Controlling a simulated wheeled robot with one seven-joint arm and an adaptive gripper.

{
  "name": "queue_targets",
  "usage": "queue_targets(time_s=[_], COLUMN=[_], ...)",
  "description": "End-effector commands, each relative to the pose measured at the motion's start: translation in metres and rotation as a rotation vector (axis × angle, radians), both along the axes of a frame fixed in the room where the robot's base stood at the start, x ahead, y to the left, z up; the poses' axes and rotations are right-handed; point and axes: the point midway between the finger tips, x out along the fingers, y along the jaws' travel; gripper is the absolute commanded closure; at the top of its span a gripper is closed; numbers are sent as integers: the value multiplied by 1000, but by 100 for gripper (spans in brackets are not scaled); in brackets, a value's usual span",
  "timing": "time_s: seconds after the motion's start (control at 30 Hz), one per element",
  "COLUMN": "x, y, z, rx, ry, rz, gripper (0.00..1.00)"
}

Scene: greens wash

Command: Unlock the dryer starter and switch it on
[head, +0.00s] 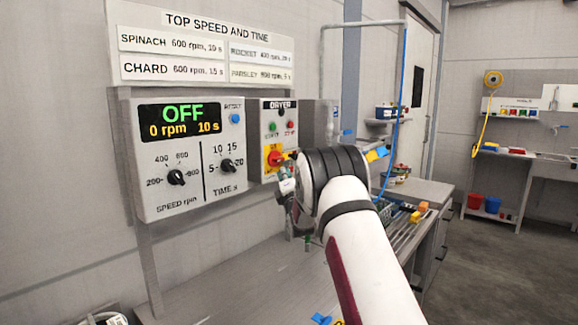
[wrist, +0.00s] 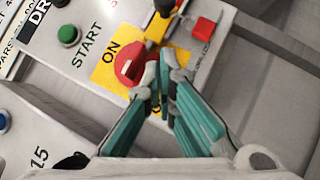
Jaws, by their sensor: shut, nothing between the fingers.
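The dryer starter (head: 280,143) is a grey wall box with a green and a red button above a red rotary knob (head: 275,158) on a yellow plate. In the wrist view the red knob (wrist: 130,62) sits on the yellow plate (wrist: 107,70) beside the word ON. A black and yellow piece (wrist: 163,8) and a small red block (wrist: 203,28) are beside the plate; I cannot tell whether either is a lock. My gripper (wrist: 166,72) is shut and empty, its tips right by the knob and partly covering it. The head view shows my gripper (head: 287,187) just below the starter.
A control panel (head: 190,150) reading OFF, 0 rpm, 10 s hangs left of the starter, under a speed sign (head: 200,45). The green START button (wrist: 67,35) is near the knob. A grey bench (head: 235,280) runs below.

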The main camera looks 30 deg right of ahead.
Motion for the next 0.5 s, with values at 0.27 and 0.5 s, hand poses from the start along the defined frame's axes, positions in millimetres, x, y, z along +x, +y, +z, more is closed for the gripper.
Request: queue_targets(time_s=[0.27, 0.5], x=[23, 29], y=[-26, -36], z=[17, 22], rx=[1, 0], ry=[-1, 1], rz=[-3, 0], gripper=[100, 100])
